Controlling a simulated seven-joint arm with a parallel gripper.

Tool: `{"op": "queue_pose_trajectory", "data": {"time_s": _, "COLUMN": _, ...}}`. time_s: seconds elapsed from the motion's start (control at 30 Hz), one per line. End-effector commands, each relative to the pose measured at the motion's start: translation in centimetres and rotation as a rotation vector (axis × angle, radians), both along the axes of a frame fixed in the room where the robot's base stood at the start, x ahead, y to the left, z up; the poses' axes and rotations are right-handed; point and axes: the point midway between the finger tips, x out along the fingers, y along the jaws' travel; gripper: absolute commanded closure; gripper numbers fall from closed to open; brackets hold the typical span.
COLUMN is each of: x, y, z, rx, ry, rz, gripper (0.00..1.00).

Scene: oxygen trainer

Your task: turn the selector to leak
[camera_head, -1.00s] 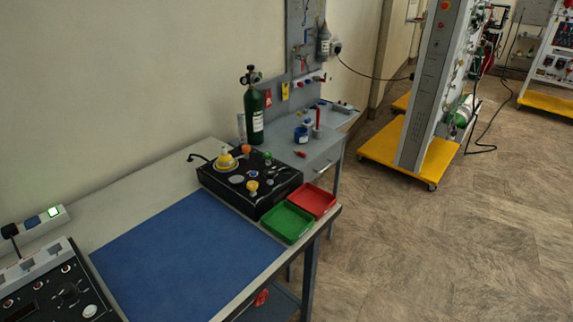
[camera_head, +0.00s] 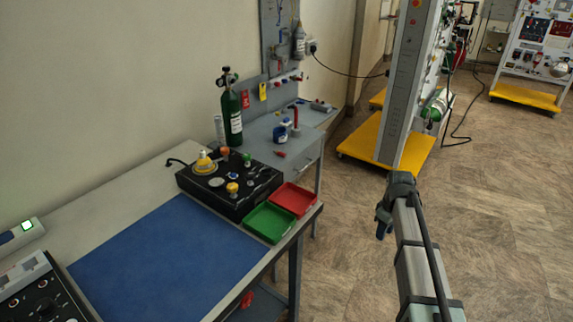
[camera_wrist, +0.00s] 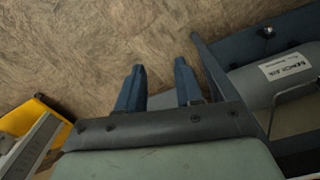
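A black trainer box (camera_head: 222,207) stands on the bench, with a yellow dome (camera_head: 204,165) and orange, green and yellow knobs on top. A dark control panel (camera_head: 22,300) with a dark knob is cut off at the lower left. No label reading leak is legible, so I cannot tell which control is the selector. My gripper (camera_head: 384,224) is over the floor, right of the bench and well apart from both units. In the wrist view, the two blue fingers of my gripper (camera_wrist: 158,88) are spread with nothing between them.
A blue mat (camera_head: 165,255) covers the bench front. Green (camera_head: 268,222) and red (camera_head: 293,199) trays sit at its right edge. A dark green cylinder (camera_head: 232,115) stands behind the box. A tall panel on a yellow base (camera_head: 385,148) stands beyond.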

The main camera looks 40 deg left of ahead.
Motion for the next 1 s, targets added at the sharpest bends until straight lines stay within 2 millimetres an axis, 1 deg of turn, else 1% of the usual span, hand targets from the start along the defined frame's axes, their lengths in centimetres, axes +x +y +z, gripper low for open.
{"op": "queue_pose_trajectory", "data": {"time_s": 0.03, "x": 0.8, "y": 3.4, "z": 1.8, "rx": 0.001, "ry": -0.003, "rz": 0.086, "gripper": 0.64}}
{"op": "queue_pose_trajectory", "data": {"time_s": 0.07, "x": 0.9, "y": 5.1, "z": 2.8, "rx": 0.002, "ry": -0.004, "rz": 0.138, "gripper": 0.64}}
{"op": "queue_pose_trajectory", "data": {"time_s": 0.1, "x": 0.9, "y": 7.3, "z": 4.2, "rx": 0.001, "ry": -0.003, "rz": 0.209, "gripper": 0.64}}
{"op": "queue_pose_trajectory", "data": {"time_s": 0.17, "x": 0.7, "y": 10.6, "z": 6.3, "rx": 0.0, "ry": -0.003, "rz": 0.313, "gripper": 0.64}}
{"op": "queue_pose_trajectory", "data": {"time_s": 0.2, "x": 0.5, "y": 12.8, "z": 7.7, "rx": 0.0, "ry": -0.003, "rz": 0.382, "gripper": 0.64}}
{"op": "queue_pose_trajectory", "data": {"time_s": 0.27, "x": 0.0, "y": 16.2, "z": 9.9, "rx": 0.0, "ry": -0.002, "rz": 0.487, "gripper": 0.64}}
{"op": "queue_pose_trajectory", "data": {"time_s": 0.3, "x": -0.5, "y": 18.4, "z": 11.5, "rx": 0.0, "ry": -0.003, "rz": 0.558, "gripper": 0.64}}
{"op": "queue_pose_trajectory", "data": {"time_s": 0.37, "x": -1.4, "y": 21.7, "z": 13.9, "rx": -0.001, "ry": -0.004, "rz": 0.662, "gripper": 0.64}}
{"op": "queue_pose_trajectory", "data": {"time_s": 0.4, "x": -2.1, "y": 23.9, "z": 15.5, "rx": -0.001, "ry": -0.003, "rz": 0.731, "gripper": 0.64}}
{"op": "queue_pose_trajectory", "data": {"time_s": 0.47, "x": -3.3, "y": 27.0, "z": 18.0, "rx": -0.001, "ry": -0.003, "rz": 0.835, "gripper": 0.64}}
{"op": "queue_pose_trajectory", "data": {"time_s": 0.5, "x": -4.1, "y": 29.0, "z": 19.6, "rx": -0.001, "ry": -0.003, "rz": 0.902, "gripper": 0.64}}
{"op": "queue_pose_trajectory", "data": {"time_s": 0.6, "x": -6.4, "y": 33.4, "z": 23.4, "rx": -0.001, "ry": -0.002, "rz": 1.053, "gripper": 0.64}}
{"op": "queue_pose_trajectory", "data": {"time_s": 0.7, "x": -8.6, "y": 36.6, "z": 26.4, "rx": -0.003, "ry": -0.001, "rz": 1.175, "gripper": 0.64}}
{"op": "queue_pose_trajectory", "data": {"time_s": 0.8, "x": -10.2, "y": 38.7, "z": 28.4, "rx": -0.003, "ry": 0.001, "rz": 1.26, "gripper": 0.64}}
{"op": "queue_pose_trajectory", "data": {"time_s": 0.9, "x": -11.1, "y": 39.7, "z": 29.6, "rx": -0.003, "ry": 0.001, "rz": 1.307, "gripper": 0.64}}
{"op": "queue_pose_trajectory", "data": {"time_s": 1.0, "x": -11.6, "y": 40.0, "z": 29.7, "rx": -0.004, "ry": 0.003, "rz": 1.324, "gripper": 0.64}}
